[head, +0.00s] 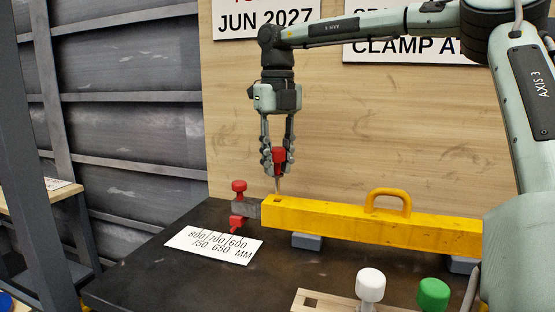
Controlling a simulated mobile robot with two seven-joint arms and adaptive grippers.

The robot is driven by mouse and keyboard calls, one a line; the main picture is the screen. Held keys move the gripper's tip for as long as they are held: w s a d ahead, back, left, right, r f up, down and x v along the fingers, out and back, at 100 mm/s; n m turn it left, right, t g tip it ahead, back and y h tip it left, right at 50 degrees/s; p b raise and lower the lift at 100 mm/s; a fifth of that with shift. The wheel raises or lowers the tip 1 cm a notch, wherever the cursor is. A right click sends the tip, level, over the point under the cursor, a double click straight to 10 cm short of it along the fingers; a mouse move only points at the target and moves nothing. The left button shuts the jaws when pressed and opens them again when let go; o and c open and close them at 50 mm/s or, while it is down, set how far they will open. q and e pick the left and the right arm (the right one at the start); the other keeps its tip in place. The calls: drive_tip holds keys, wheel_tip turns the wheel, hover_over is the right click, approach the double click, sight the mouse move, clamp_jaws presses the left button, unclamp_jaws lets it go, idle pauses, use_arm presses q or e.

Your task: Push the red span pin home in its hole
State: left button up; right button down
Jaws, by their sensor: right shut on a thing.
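My right gripper (279,157) points down and is shut on the red span pin (279,155), gripping its red head. The pin's thin shank (278,184) hangs upright below the head. Its lower tip is at the dark square hole (278,200) on top of the yellow beam (360,221), near the beam's left end. I cannot tell whether the tip is inside the hole or just above it. My left gripper is not in view.
A grey end piece with red knobs (238,187) sits at the beam's left end. The beam has a yellow handle (388,199) and rests on grey blocks (307,241). A scale card (214,245) lies on the dark table. White (370,285) and green (433,294) knobbed pins stand in front.

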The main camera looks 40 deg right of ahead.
sight(277, 174)
idle(0.6)
drive_tip(key=shift+f+b, duration=1.35)
drive_tip(key=shift+f, duration=1.35)
drive_tip(key=c, duration=1.2)
unclamp_jaws()
drive_tip(key=shift+o, duration=0.2)
drive_tip(key=shift+r, duration=0.1)
wheel_tip(277, 174, up, 12)
drive_tip(key=shift+f, duration=0.1)
